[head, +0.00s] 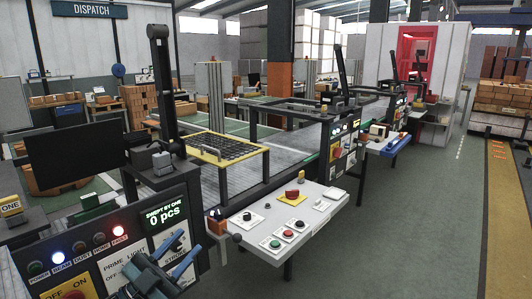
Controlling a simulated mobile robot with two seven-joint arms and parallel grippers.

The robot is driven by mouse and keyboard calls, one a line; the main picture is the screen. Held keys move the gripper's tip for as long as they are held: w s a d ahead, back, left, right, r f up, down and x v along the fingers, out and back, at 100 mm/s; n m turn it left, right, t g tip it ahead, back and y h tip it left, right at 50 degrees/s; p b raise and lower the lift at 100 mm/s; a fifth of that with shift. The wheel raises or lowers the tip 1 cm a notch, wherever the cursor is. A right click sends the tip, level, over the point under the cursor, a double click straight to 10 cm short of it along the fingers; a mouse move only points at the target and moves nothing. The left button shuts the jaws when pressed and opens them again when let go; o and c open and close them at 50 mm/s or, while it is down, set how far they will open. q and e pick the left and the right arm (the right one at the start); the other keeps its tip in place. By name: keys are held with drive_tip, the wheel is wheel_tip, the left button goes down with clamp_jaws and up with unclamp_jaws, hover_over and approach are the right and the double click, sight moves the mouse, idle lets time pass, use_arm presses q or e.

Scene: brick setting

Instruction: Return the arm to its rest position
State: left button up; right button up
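My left gripper (190,242) is at the lower left of the head view, in front of a dark control panel (97,272). Its two blue fingers stand apart, with no object visible between them. The gripper covers part of the panel's lower right, including some of its printed labels. My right gripper is not in view.
Right of the gripper is a white console (322,203) with buttons and a red knob (292,193). A black monitor (75,156) and a dark post (162,85) stand behind the panel. Green floor (420,235) at the right is clear.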

use_arm(q)
drive_tip(key=s+d+f+n+y, duration=0.1)
drive_tip(key=s+f+n+y, duration=0.4)
drive_tip(key=f, duration=0.4)
drive_tip(key=s+f+n+y, duration=0.3)
drive_tip(key=f+n+y, duration=0.2)
drive_tip(key=f+y, duration=0.25)
drive_tip(key=s+f+n+g+y, duration=0.2)
drive_tip(key=s+f+g, duration=0.4)
drive_tip(key=s+f, duration=0.7)
drive_tip(key=shift+s+d+f+n+g+y, duration=0.2)
drive_tip(key=shift+s+f+n+g+y, duration=0.15)
drive_tip(key=shift+s+n, duration=0.65)
drive_tip(key=shift+s, duration=0.25)
